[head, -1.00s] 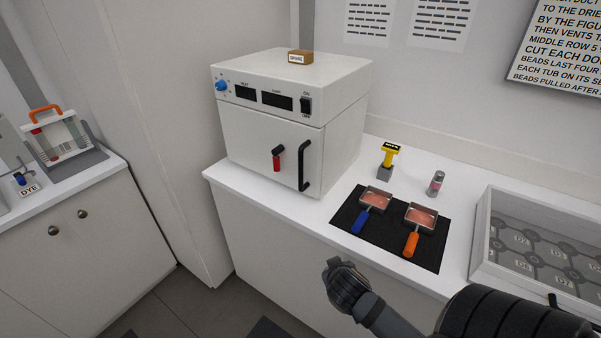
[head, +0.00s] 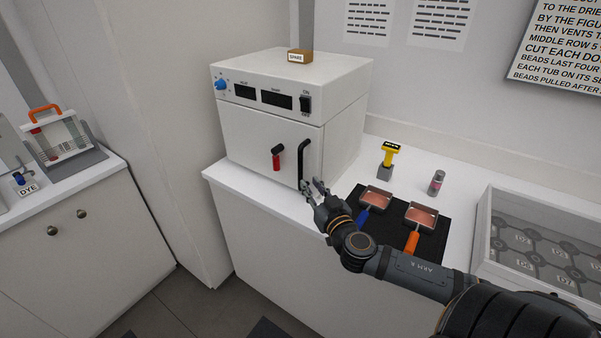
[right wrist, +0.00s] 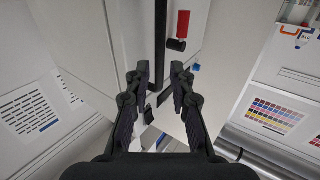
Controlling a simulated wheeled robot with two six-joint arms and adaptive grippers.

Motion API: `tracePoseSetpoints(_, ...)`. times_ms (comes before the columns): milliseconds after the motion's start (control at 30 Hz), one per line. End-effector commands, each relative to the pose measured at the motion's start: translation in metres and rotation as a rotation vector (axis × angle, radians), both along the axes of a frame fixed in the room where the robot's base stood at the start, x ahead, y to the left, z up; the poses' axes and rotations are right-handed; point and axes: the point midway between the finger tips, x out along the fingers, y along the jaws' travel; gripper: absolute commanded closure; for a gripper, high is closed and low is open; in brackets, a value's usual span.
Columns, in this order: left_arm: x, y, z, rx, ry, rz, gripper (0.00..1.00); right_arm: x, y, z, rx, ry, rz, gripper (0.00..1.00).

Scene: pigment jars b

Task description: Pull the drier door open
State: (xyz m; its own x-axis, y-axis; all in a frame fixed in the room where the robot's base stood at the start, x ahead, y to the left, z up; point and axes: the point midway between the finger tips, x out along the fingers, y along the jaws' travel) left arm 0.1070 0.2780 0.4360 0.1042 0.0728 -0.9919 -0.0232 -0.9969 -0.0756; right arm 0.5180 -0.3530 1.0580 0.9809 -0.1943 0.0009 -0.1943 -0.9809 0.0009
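The drier (head: 340,115) is a white box on the white counter. Its front door (head: 245,140) looks closed. A black vertical bar handle (head: 300,160) is at the door's right side, with a red-gripped latch (head: 277,158) to its left. My right gripper (head: 313,187) is by the handle's lower end. In the right wrist view its two fingers (right wrist: 159,72) are apart, with the black handle (right wrist: 160,35) ahead in line with the gap. I cannot tell whether they touch it. The red latch grip (right wrist: 183,24) shows to the right. My left gripper is out of view.
A black mat (head: 430,255) with two pans, blue-handled and orange-handled, lies right of the drier, partly behind my right arm. A yellow-topped stamp (head: 389,153) and a small jar (head: 436,183) stand behind it. A spare block (head: 300,56) sits on the drier.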

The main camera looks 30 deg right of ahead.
Motion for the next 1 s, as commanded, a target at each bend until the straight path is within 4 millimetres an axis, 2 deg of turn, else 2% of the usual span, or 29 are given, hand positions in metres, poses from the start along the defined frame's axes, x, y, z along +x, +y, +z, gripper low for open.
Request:
tracePoseSetpoints(33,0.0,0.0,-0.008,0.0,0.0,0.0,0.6,0.01,-0.002,-0.002,0.006,-0.008,-0.003,0.77)
tracePoseSetpoints(167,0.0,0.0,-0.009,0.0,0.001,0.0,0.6,0.036,-0.007,0.0,0.01,-0.009,-0.003,0.77)
tracePoseSetpoints(400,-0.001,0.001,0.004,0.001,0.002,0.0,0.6,0.074,-0.015,0.003,0.005,-0.002,-0.002,0.77)
tracePoseSetpoints(533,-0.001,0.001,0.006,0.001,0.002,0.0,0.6,0.082,-0.016,0.001,0.003,-0.001,0.0,0.77)
tracePoseSetpoints(767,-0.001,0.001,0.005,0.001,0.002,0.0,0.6,0.083,-0.016,-0.001,0.0,0.001,0.001,0.77)
tracePoseSetpoints(800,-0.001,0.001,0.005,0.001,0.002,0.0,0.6,0.083,-0.016,-0.001,0.0,0.001,0.001,0.79)
tracePoseSetpoints(967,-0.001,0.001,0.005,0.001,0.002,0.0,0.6,0.083,-0.016,-0.001,0.001,0.001,0.001,1.0)
tracePoseSetpoints(1000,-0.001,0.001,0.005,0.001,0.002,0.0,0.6,0.083,-0.016,-0.001,0.001,0.001,0.001,1.0)
